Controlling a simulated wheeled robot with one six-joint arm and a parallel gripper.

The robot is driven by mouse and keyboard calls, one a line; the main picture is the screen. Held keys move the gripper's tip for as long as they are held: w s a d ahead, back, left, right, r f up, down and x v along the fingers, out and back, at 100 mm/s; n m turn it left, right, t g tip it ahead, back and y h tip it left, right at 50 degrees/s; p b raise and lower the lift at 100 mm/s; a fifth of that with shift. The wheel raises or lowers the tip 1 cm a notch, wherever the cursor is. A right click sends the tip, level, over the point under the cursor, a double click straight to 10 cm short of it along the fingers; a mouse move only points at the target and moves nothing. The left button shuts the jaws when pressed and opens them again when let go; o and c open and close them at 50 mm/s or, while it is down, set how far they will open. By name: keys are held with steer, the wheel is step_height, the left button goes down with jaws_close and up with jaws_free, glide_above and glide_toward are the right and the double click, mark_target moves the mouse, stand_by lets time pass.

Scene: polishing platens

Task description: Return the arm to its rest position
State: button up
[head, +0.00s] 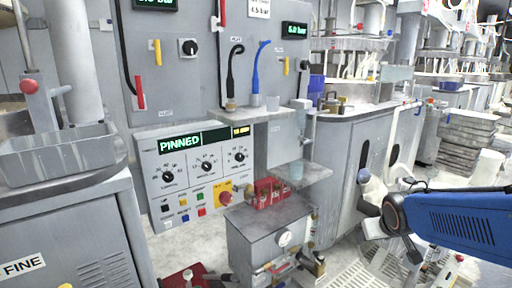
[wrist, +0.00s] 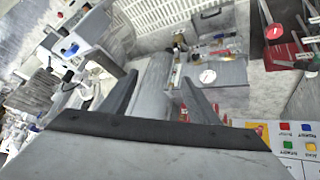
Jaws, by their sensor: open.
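My arm shows in blue at the right edge of the head view, reaching in over the floor beside the grey cabinets. My gripper (wrist: 159,78) shows in the wrist view with its two dark fingers spread apart. Nothing is between the fingers, and they touch nothing that I can see. Past them are a pale floor and a grey cabinet with a round gauge (wrist: 207,76). In the head view I cannot make out the fingers clearly.
The control panel (head: 203,165) reads PINNED. A red crate (head: 268,193) sits on a low grey cabinet (head: 262,238) with a gauge. A grey counter (head: 338,118) stands behind my arm. A floor grating (head: 375,268) lies below. Red-handled tools (wrist: 290,52) show in the wrist view.

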steer(key=s+a+r+g, duration=0.1)
steer(key=s+a, duration=0.2)
steer(key=s, duration=0.7)
steer(key=s+a+r+g+y, duration=0.1)
steer(key=s+a, duration=0.2)
steer(key=s, duration=0.8)
steer(key=shift+r+y, duration=0.2)
steer(key=shift+y, duration=0.1)
stand_by(1.1)
